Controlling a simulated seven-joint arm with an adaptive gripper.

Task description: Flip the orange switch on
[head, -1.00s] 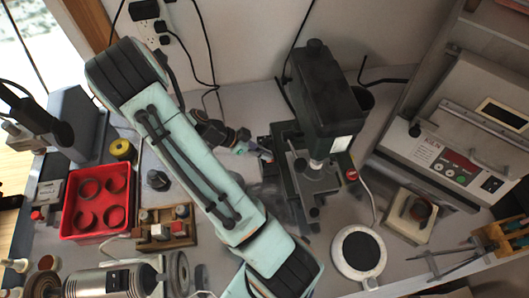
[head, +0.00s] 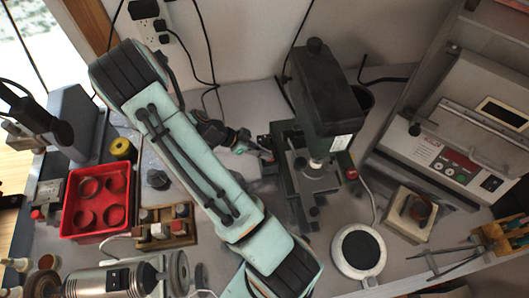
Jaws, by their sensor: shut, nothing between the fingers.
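My gripper (head: 264,154) is shut and empty, at the left side of the dark drill press (head: 326,92). Its tip is close against a small dark box (head: 265,141) at the left of the press base; I cannot tell whether they touch. A tiny orange-red patch shows by the fingertips, too small to tell whether it is the orange switch or how it is set. A round red knob (head: 351,174) sits at the right of the press base, apart from my gripper.
A red tray (head: 68,231) with round parts, a wooden block with buttons (head: 165,231) and a bench grinder (head: 110,280) are at left. A round white plate (head: 358,251) and a grey machine (head: 450,150) are at right. Cables hang behind.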

